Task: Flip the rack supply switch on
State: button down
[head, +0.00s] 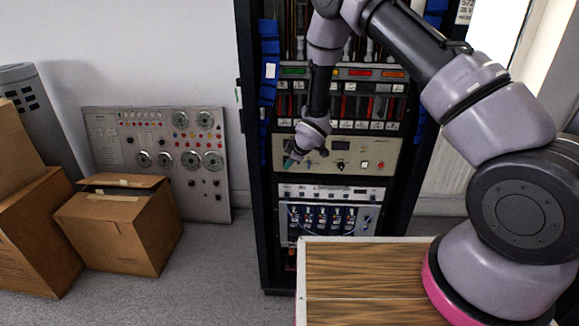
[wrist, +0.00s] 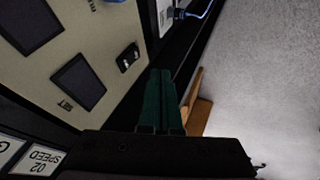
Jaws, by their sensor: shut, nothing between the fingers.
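A beige panel (head: 350,147) is set in the rack, with a display, a black knob and a red button on it. My gripper (head: 289,161) is at the panel's left end. In the wrist view, my gripper's green fingers (wrist: 159,76) are shut together and empty. A small black rocker switch (wrist: 128,57) with white marks is on the panel, just left of the fingertips and apart from them in the picture. I cannot read a label on it or tell its position. In the head view, my gripper and arm cover this part of the panel.
The rack (head: 254,200) has a blue-cabled unit (head: 332,193) below the panel and rows of coloured modules (head: 355,107) above. A wood-topped surface (head: 350,265) stands in front. Cardboard boxes (head: 120,228) and a dial board (head: 215,190) are at left. Grey floor between is clear.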

jog(key=v, duration=0.9)
jog(key=shift+d, duration=0.1)
jog(key=shift+s+f, duration=0.2)
jog(key=shift+f, duration=0.6)
